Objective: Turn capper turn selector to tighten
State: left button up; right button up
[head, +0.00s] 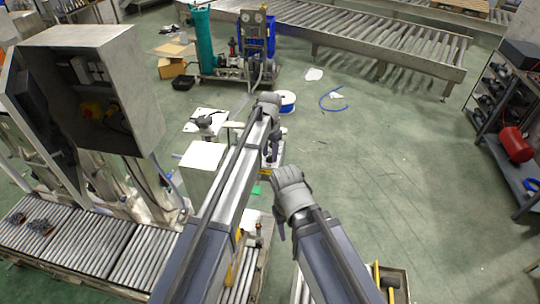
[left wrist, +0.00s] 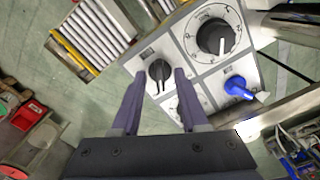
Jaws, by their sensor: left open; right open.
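A light grey control panel (left wrist: 183,58) shows in the left wrist view with several knobs on it. A small black knob (left wrist: 158,70) on a white dial plate sits between the fingertips of my left gripper (left wrist: 159,76). The fingers are open on either side of it; contact cannot be told. A larger black knob (left wrist: 215,37) with a marked dial is up and right of it, and a blue knob (left wrist: 238,88) is at the right. The labels are too small to read. In the head view my left gripper (head: 272,148) hides most of the panel. My right gripper (head: 279,222) is open and empty, lower down.
A grey cabinet (head: 120,60) and roller conveyors (head: 95,240) stand at the left. A white box (head: 201,158) is left of my left arm. A teal cylinder cart (head: 203,40) stands behind. A shelf with a red tank (head: 515,143) is at right. The green floor right of centre is mostly clear.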

pick_arm(q)
jog(key=shift+c, duration=0.3)
grip_shut()
jog(key=shift+n, duration=0.4)
jog(key=n, duration=0.4)
jog(key=shift+n, duration=0.4)
jog(key=n, duration=0.6)
jog(key=shift+n, duration=0.3)
